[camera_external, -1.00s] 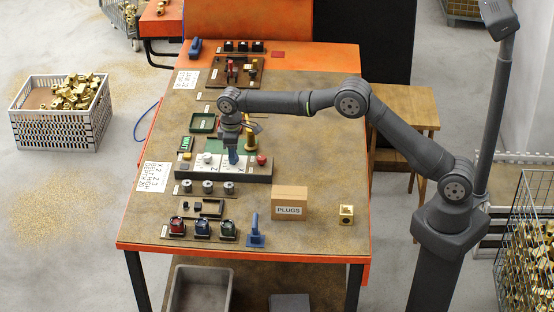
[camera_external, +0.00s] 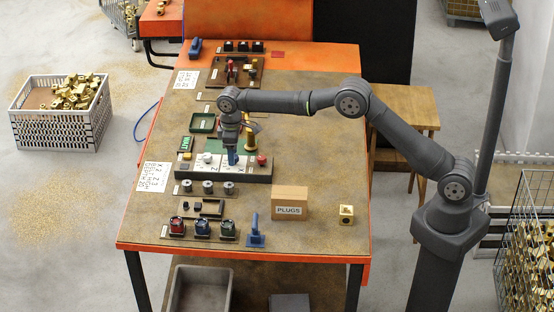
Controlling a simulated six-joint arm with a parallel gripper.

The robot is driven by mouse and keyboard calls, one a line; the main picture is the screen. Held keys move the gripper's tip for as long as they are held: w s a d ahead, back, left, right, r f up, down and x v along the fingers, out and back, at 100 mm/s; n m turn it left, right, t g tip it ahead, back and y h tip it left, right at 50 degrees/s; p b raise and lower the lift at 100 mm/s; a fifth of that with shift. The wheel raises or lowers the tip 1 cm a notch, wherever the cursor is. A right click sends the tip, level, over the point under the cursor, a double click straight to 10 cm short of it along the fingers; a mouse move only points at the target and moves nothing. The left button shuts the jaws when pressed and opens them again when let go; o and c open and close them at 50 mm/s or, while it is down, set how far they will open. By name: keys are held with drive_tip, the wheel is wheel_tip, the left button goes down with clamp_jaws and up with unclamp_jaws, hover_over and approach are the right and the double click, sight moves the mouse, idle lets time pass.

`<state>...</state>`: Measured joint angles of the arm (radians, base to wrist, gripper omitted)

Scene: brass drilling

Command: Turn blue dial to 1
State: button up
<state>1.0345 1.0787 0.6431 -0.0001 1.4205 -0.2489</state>
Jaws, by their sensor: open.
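The blue dial (camera_external: 202,229) stands between a red dial (camera_external: 177,226) and a green dial (camera_external: 227,231) on a strip near the front left of the workbench. Its number marks are too small to read. My gripper (camera_external: 232,148) points down over the control panel (camera_external: 205,174) behind the dials, well apart from the blue dial. A blue piece (camera_external: 232,157) is right under my gripper on the white part of the panel. I cannot tell whether the fingers touch it.
A cardboard box labelled PLUGS (camera_external: 289,203), a brass block (camera_external: 346,214) and a blue-handled tool (camera_external: 255,232) sit right of the dials. Three grey knobs (camera_external: 208,188) lie between panel and dials. The front edge of the bench (camera_external: 190,248) is clear.

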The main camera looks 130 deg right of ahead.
wheel_tip(320, 180, up, 17)
idle(0.4)
idle(0.5)
wheel_tip(320, 180, down, 17)
drive_tip(key=shift+f, duration=0.15)
idle(0.6)
wheel_tip(320, 180, up, 17)
wheel_tip(320, 180, down, 17)
drive_tip(key=shift+r, duration=0.1)
drive_tip(key=shift+n, duration=0.3)
drive_tip(key=n, duration=0.5)
drive_tip(key=shift+n, duration=0.3)
wheel_tip(320, 180, up, 10)
drive_tip(key=shift+r, duration=0.2)
idle(0.5)
